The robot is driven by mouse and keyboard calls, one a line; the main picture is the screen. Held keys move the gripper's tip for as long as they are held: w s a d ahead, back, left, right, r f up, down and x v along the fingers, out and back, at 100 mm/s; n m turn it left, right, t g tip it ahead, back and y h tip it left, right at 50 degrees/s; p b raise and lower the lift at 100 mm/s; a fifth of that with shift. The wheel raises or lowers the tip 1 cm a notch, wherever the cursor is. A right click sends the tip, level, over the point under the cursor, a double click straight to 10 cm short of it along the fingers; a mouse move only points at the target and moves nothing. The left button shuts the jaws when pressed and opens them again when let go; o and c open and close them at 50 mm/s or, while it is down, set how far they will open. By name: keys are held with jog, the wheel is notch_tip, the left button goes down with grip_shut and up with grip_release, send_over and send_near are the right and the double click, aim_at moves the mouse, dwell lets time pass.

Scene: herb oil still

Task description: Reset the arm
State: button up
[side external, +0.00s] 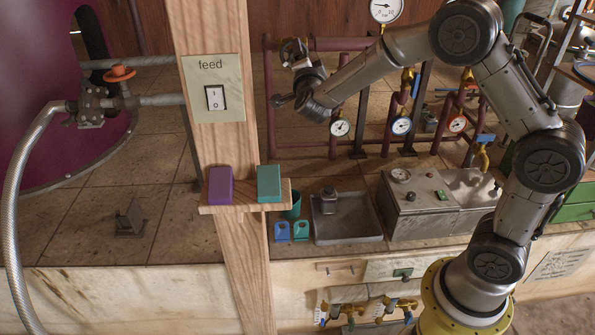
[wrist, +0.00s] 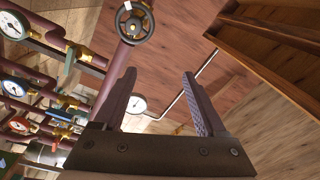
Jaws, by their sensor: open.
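My gripper (wrist: 160,100) is open and empty in the wrist view, its two fingers apart with nothing between them but the wall and a gauge behind. In the side external view my arm reaches left from its base at the lower right. Its end is raised in front of the red pipes, to the right of the wooden post. The fingers are small and hard to make out there.
A wooden post (side external: 256,271) carries a feed switch (side external: 214,98) and a shelf with a purple block (side external: 221,185) and a teal block (side external: 269,183). A grey tray (side external: 347,232) and a metal control box (side external: 416,207) stand below my arm. A handwheel (wrist: 134,22) shows near the fingers.

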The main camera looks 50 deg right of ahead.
jog(key=s+a+r+n+t+y, duration=0.1)
jog(key=s+a+r+t+y, duration=0.2)
jog(key=r, duration=0.9)
jog(key=s+a+r+n+t+y, duration=0.2)
jog(key=s+a+r+n+y, duration=0.2)
jog(key=s+a+n+y, duration=0.3)
jog(key=s+a+f+n+g+y, duration=0.35)
jog(key=s+a+f+n, duration=0.2)
jog(key=s+n, duration=0.4)
jog(key=s+d+f+n+g, duration=0.1)
jog(key=s+f+n+g, duration=0.3)
jog(key=s+f+g, duration=0.5)
jog(key=s+f, duration=0.8)
jog(key=shift+s, duration=0.3)
jog(key=shift+d, duration=0.1)
